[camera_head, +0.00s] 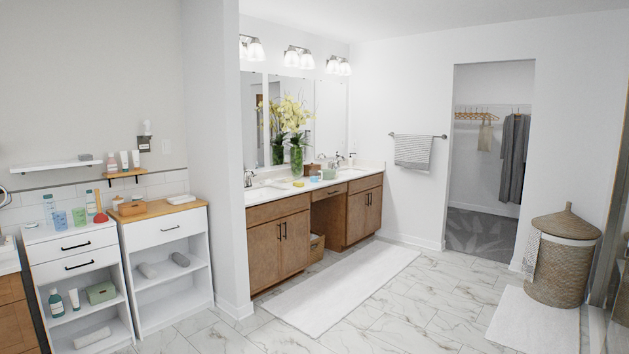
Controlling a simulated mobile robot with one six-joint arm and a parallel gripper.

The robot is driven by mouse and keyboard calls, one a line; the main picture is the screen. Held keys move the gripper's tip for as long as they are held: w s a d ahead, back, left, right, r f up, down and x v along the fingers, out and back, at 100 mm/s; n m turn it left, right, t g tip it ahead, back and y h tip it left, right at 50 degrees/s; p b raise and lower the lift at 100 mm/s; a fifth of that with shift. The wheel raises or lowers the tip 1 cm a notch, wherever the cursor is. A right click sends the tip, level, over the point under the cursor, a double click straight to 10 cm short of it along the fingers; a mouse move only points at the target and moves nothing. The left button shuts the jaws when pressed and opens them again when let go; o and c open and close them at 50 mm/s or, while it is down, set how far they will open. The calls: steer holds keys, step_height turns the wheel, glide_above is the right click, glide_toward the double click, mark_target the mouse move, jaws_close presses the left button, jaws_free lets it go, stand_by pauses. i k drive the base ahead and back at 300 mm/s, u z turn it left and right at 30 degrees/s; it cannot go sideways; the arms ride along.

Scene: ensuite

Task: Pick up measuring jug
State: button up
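I cannot make out a measuring jug for certain. Two small cup-like containers, one blue (60,219) and one green (79,216), stand on top of the white drawer cabinet (72,246) at the left. A small pale blue item (329,174) sits on the vanity counter, too small to identify. My gripper is not in view.
A white shelf unit (166,228) with a wooden top stands beside the cabinet. A wooden double-sink vanity (279,241) lines the back wall. A wicker hamper (561,262) stands at the right. The marble floor and long white rug (340,290) are clear.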

mark_target(313, 174)
steer(key=z, duration=0.25)
steer(key=k, duration=0.9)
steer(key=z, duration=0.55)
steer(key=k, duration=0.5)
steer(key=z, duration=0.1)
steer(key=i, duration=3.4)
steer(key=u, duration=0.05)
